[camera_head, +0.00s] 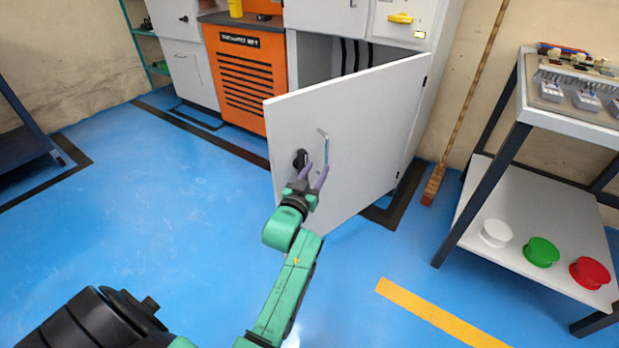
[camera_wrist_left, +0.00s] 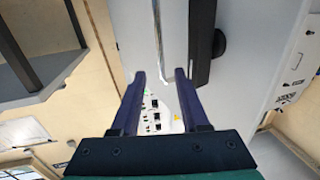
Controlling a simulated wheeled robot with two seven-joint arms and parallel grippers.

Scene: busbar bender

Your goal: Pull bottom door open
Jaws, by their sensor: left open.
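The bottom door (camera_head: 355,135) is a white panel of the cabinet. It stands swung well open, its right edge at the cabinet side. A thin metal handle (camera_head: 325,145) and a black knob (camera_head: 300,158) are on its face. My left gripper (camera_head: 314,173) is open at the handle's lower end, with its purple fingers pointing up at the door. In the left wrist view, the handle (camera_wrist_left: 158,35) lines up with the gap between the fingertips (camera_wrist_left: 160,76). I cannot tell whether the fingers touch it. My right gripper is not in view.
An orange vented panel (camera_head: 247,80) is left of the open compartment. A broom (camera_head: 432,183) leans right of the cabinet. A metal shelf table (camera_head: 540,215) with white, green and red round pieces stands at the right. The blue floor (camera_head: 150,220) left of the door is clear.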

